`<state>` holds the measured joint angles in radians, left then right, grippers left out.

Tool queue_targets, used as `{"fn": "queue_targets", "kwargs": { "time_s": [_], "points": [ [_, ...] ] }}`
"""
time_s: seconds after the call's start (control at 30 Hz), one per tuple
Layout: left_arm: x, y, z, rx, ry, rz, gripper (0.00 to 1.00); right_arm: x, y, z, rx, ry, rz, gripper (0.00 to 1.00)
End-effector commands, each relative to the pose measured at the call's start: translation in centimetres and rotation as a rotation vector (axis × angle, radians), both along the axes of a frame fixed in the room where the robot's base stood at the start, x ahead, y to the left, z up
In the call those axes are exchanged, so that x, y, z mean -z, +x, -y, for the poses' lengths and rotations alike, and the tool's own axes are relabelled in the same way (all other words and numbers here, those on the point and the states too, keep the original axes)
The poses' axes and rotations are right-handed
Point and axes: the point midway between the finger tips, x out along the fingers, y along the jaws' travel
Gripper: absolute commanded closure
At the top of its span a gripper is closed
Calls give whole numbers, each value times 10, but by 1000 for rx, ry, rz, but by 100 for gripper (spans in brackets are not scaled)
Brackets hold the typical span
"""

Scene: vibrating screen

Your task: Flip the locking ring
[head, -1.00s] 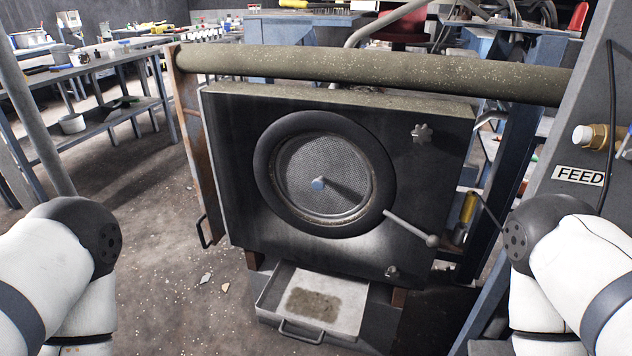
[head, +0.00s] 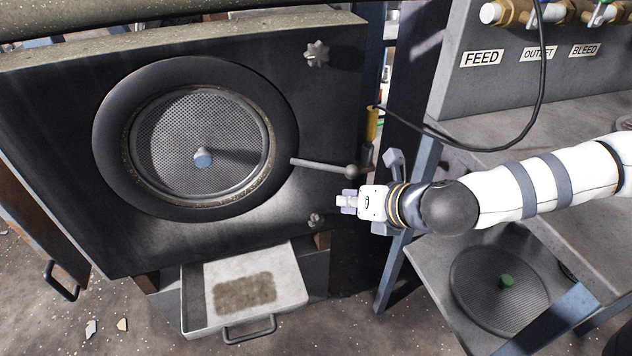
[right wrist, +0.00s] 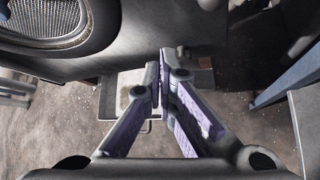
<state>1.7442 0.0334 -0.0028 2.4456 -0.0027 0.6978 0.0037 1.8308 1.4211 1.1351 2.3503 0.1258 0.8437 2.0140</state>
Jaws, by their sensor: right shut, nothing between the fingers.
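The dark locking ring (head: 112,150) surrounds a round mesh screen (head: 180,160) on the front of the black machine panel. A grey lever with a ball end (head: 325,167) sticks out from the ring's right side, tilted slightly down to the right. My right gripper (head: 343,202) is just below the ball end, apart from it in the head view. In the right wrist view its fingers (right wrist: 165,75) are together and hold nothing. Part of the ring (right wrist: 85,45) and mesh (right wrist: 45,18) shows at the upper left there; the lever does not clearly show. My left gripper is out of view.
Star knobs (head: 316,54) sit at the panel's right corners. An open tray (head: 195,310) with brown residue juts out below. A bench at right carries FEED, OUTLET and BLEED labels, with a hanging black cable (head: 480,146) and a spare mesh disc (head: 500,290) beneath.

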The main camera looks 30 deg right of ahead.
Motion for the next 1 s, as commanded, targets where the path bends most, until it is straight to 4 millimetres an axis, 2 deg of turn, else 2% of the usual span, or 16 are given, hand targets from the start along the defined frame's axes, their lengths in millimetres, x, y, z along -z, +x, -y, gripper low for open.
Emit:
{"fn": "queue_targets", "kwargs": {
  "time_s": [0.43,0.5,0.6,1.0],
  "points": [
    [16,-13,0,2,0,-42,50,62,73,-10,-7,-2,-6,100],
    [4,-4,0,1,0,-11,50,37,77,-1,-5,-4,7,100],
    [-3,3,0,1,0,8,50,25,81,4,-7,-3,8,100],
    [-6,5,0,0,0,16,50,23,82,9,-8,-3,-3,100]
  ]
}}
